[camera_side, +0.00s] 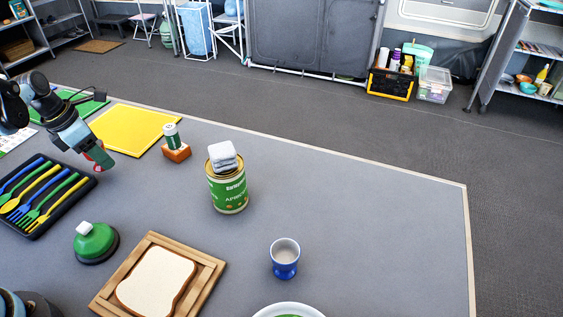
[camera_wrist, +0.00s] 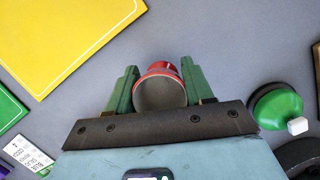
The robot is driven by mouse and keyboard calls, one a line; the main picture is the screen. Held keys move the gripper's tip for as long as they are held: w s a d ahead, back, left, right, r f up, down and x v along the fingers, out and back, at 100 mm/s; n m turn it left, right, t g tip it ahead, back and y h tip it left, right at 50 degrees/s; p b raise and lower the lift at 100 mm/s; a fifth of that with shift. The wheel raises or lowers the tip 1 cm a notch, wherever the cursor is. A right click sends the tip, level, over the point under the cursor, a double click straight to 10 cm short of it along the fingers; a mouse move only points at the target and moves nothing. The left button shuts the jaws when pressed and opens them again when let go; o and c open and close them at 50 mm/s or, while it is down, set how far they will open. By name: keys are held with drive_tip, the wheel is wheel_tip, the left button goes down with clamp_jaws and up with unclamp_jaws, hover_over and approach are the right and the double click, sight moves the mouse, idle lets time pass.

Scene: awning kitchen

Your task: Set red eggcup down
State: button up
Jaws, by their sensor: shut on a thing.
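The red eggcup (camera_wrist: 161,92) sits between the two green fingers of my gripper (camera_wrist: 158,84) in the wrist view, with its grey hollow facing the camera. My gripper is shut on it. In the side view my gripper (camera_side: 98,161) is at the left, between the yellow mat and the black cutlery tray. Only a little red of the eggcup shows there beside the fingers. I cannot tell whether the eggcup touches the grey table (camera_side: 330,200).
A yellow mat (camera_side: 134,129) lies behind my gripper, and a cutlery tray (camera_side: 62,207) is in front. A green bell-shaped thing (camera_side: 95,243), a green tin (camera_side: 228,194), a bread board (camera_side: 207,282) and a blue eggcup (camera_side: 285,262) stand further right. The table's right side is clear.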

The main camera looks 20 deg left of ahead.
drive_tip(key=s+d+r, duration=0.2)
drive_tip(key=d+r, duration=0.5)
drive_tip(key=d, duration=0.4)
drive_tip(key=w+d+r+m, duration=0.2)
drive_tip(key=w+d, duration=0.3)
drive_tip(key=w, duration=0.6)
drive_tip(key=w+d+f+m+h, duration=0.1)
drive_tip(key=w+d+f+m, duration=0.15)
drive_tip(key=w+d, duration=0.5)
drive_tip(key=f, duration=0.9)
drive_tip(key=shift+w+a+f, duration=0.15)
drive_tip(key=shift+w+f, duration=0.05)
drive_tip(key=shift+f, duration=0.2)
drive_tip(key=shift+f, duration=0.15)
drive_tip(key=o, duration=1.2)
drive_tip(key=shift+c, duration=0.2)
